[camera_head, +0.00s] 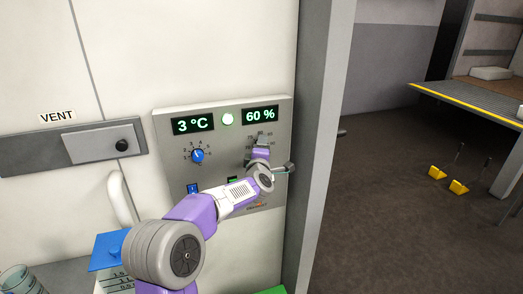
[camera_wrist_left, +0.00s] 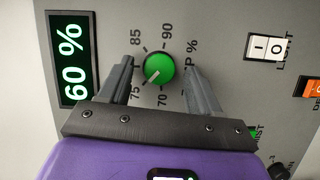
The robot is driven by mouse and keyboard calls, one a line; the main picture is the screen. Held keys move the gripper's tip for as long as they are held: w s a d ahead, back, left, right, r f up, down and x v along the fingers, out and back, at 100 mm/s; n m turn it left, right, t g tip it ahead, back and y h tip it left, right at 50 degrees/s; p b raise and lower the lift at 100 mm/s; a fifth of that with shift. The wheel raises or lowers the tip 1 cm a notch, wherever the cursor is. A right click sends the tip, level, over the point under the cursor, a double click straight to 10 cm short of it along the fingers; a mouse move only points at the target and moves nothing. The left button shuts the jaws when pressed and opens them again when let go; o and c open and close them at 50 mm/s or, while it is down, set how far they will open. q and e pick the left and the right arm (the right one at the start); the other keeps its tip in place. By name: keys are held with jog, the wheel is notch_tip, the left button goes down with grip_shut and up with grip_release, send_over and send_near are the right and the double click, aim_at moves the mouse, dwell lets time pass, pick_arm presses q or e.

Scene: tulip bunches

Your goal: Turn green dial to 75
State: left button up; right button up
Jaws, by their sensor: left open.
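The green dial (camera_wrist_left: 159,69) sits on the grey control panel (camera_wrist_left: 215,25) in the left wrist view. A pale mark on its face points to the lower left, roughly toward the 75 label. The labels 70, 75, 85 and 90 are readable around it. The green display (camera_wrist_left: 73,62) reads 60 %, and it also shows in the head view (camera_head: 260,115). My left gripper (camera_wrist_left: 158,72) is open, with one finger on each side of the dial and visible gaps between. In the head view my left gripper (camera_head: 275,155) hides the dial. My right gripper is not in view.
A door handle (camera_head: 122,198) and a blue-lidded container (camera_head: 108,250) are at lower left. A grey post (camera_head: 322,130) stands right of the panel.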

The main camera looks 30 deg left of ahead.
pick_arm(q)
jog(key=v, duration=0.7)
jog(key=shift+s, duration=0.2)
jog(key=shift+d, duration=0.1)
jog(key=s+d+f+m+g+h, duration=0.25)
jog(key=d+f+m+h, duration=0.35)
jog(key=f, duration=1)
jog(key=s+d+f+m+g+h, duration=0.1)
jog(key=d+f+m+g, duration=0.45)
jog(key=f, duration=1.05)
jog(key=s+d+f+m+g+h, duration=0.2)
jog(key=s+d+f+m+h, duration=0.15)
jog(key=s+d+f, duration=0.7)
jog(key=s+d+f+m+g+h, duration=0.1)
jog(key=s+f, duration=0.3)
jog(key=s, duration=0.4)
jog(key=s+d+f+m+g, duration=0.3)
jog(key=s+d+f+g, duration=0.1)
jog(key=s, duration=0.5)
jog(key=shift+s+f+m+h, duration=0.2)
jog(key=shift+f+m+h, duration=0.15)
jog(key=shift+f, duration=0.4)
